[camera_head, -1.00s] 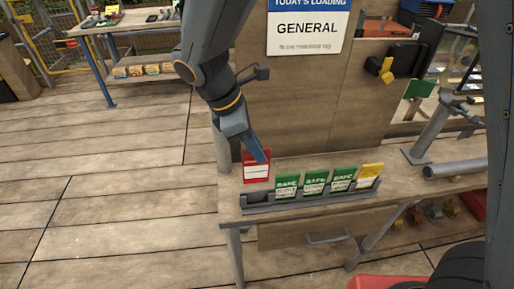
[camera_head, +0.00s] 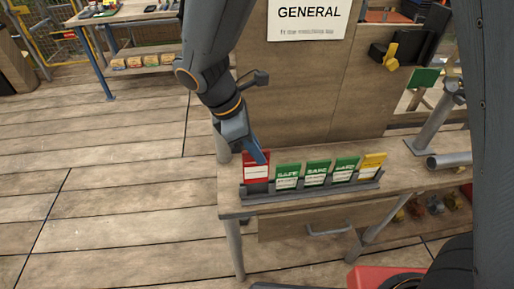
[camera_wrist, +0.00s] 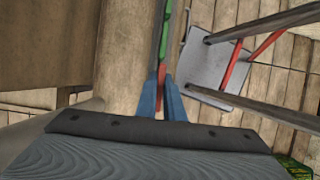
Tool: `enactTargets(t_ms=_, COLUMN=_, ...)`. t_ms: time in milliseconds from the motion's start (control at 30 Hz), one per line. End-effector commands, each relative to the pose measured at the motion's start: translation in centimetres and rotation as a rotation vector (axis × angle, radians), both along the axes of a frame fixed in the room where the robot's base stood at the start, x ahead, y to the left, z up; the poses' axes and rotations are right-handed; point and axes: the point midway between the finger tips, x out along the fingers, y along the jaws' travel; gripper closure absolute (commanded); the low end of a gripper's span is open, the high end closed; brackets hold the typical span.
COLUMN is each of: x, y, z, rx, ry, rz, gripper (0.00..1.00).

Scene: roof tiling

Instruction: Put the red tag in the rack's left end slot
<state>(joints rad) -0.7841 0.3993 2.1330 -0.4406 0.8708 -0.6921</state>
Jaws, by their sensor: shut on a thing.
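The red tag (camera_head: 256,171) stands upright at the left end of the grey rack (camera_head: 312,190), in line with the other tags. Its lower edge is at the left end slot; I cannot tell how deep it sits. My gripper (camera_head: 262,157) is shut on the red tag's upper right part, reaching down from above. In the wrist view my gripper (camera_wrist: 168,106) has its two blue fingers closed about the thin red tag (camera_wrist: 160,90), seen edge-on, with a green tag edge (camera_wrist: 166,38) beyond it.
Several green tags (camera_head: 317,173) and a yellow tag (camera_head: 373,165) fill the rack to the right. The rack stands on a wooden bench (camera_head: 234,201) before an upright panel (camera_head: 330,90). Grey pipes (camera_head: 448,160) lie at the bench's right.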

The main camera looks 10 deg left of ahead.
Motion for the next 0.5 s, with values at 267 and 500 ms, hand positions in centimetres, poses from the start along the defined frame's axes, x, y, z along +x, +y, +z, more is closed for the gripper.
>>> enactTargets(t_ms=267, x=0.0, y=0.0, z=-1.4, rx=-0.001, ry=0.001, rz=0.000, gripper=1.00)
enactTargets(t_ms=500, x=0.0, y=0.0, z=-2.4, rx=0.000, ry=0.000, rz=0.001, gripper=1.00)
